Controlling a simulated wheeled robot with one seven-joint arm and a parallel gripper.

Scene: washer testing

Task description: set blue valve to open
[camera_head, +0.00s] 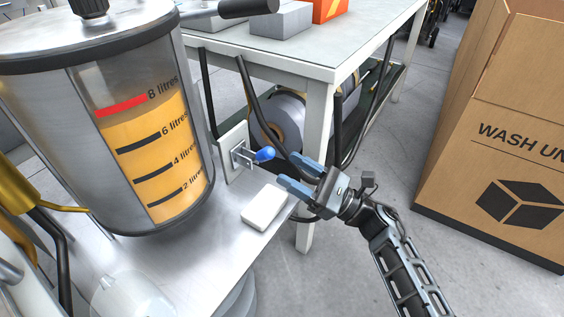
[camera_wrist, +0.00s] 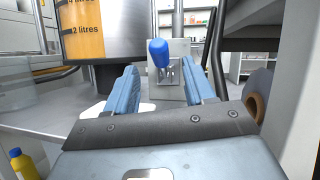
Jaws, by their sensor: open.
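The blue valve (camera_head: 264,154) is a small lever with a rounded blue handle, sticking out from a pale wall plate (camera_head: 235,152) beside the tank. In the wrist view the blue handle (camera_wrist: 159,53) stands up in front of the plate, between and beyond my fingers. My gripper (camera_head: 296,176) is open, with its two blue fingers pointing at the handle from the right. In the wrist view my gripper (camera_wrist: 161,84) has an empty gap between its fingers. The fingertips appear just short of the handle; I cannot tell the exact distance.
A metal tank (camera_head: 60,150) with a litre scale and orange liquid stands left of the valve. A white block (camera_head: 264,207) lies on the metal bench below my gripper. A table (camera_head: 330,62) with hoses beneath is behind. A large cardboard box (camera_head: 500,150) stands at right.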

